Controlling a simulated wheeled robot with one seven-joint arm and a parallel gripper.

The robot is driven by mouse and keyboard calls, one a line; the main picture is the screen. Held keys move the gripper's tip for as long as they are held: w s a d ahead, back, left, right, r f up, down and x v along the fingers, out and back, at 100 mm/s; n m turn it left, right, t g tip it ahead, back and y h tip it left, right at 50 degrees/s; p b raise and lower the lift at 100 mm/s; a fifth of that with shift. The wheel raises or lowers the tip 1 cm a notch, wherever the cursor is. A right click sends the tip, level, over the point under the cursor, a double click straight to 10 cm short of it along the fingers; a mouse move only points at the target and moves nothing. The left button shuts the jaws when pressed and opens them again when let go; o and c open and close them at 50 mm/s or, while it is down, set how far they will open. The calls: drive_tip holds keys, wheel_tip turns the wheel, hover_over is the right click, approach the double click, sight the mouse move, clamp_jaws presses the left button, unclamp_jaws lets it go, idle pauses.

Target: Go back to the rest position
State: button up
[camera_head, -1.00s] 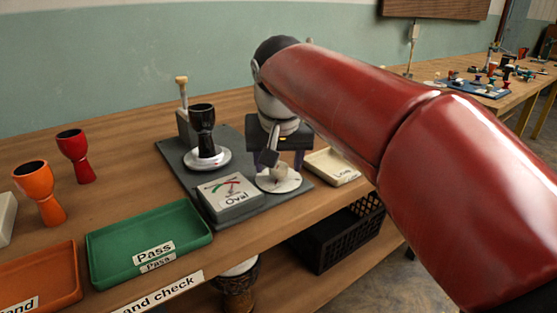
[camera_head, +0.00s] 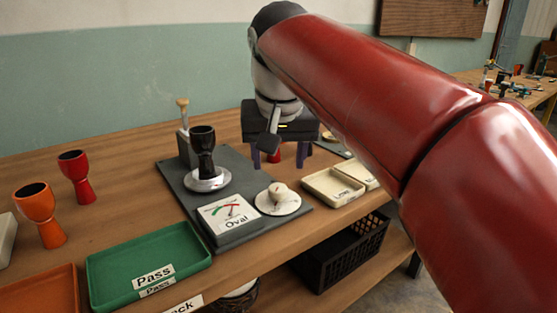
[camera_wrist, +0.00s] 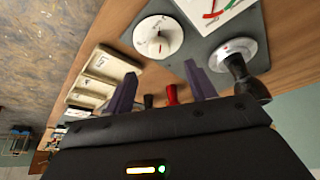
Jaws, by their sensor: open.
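My gripper (camera_head: 265,152) hangs from the red arm above the bench, behind the white dial knob (camera_head: 279,196). Its two purple fingers are apart with nothing held between them, as the wrist view also shows (camera_wrist: 160,95). A black goblet drum (camera_head: 203,150) stands upright on the round silver plate (camera_head: 208,181) of the dark grey test board (camera_head: 190,207), left of my gripper and apart from it. A gauge marked Oval (camera_head: 230,217) sits at the front of the board. A red drum (camera_wrist: 171,94) shows beyond my fingers in the wrist view.
A green Pass tray (camera_head: 150,262) and an orange tray (camera_head: 42,293) lie at the front left. An orange drum (camera_head: 40,212) and a red drum (camera_head: 76,176) stand behind them. Cream trays (camera_head: 333,187) lie to the right. A black crate (camera_head: 343,250) sits on the lower shelf.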

drive_tip(key=shift+f, duration=0.1)
drive_tip(key=s+d+f, duration=0.7)
drive_tip(key=s+f, duration=0.1)
drive_tip(key=f, duration=0.2)
drive_tip(key=s+d+f+t, duration=0.1)
drive_tip(key=s+d+f, duration=0.5)
drive_tip(key=s+f, duration=0.3)
drive_tip(key=shift+d+f, duration=0.4)
drive_tip(key=shift+f, duration=0.4)
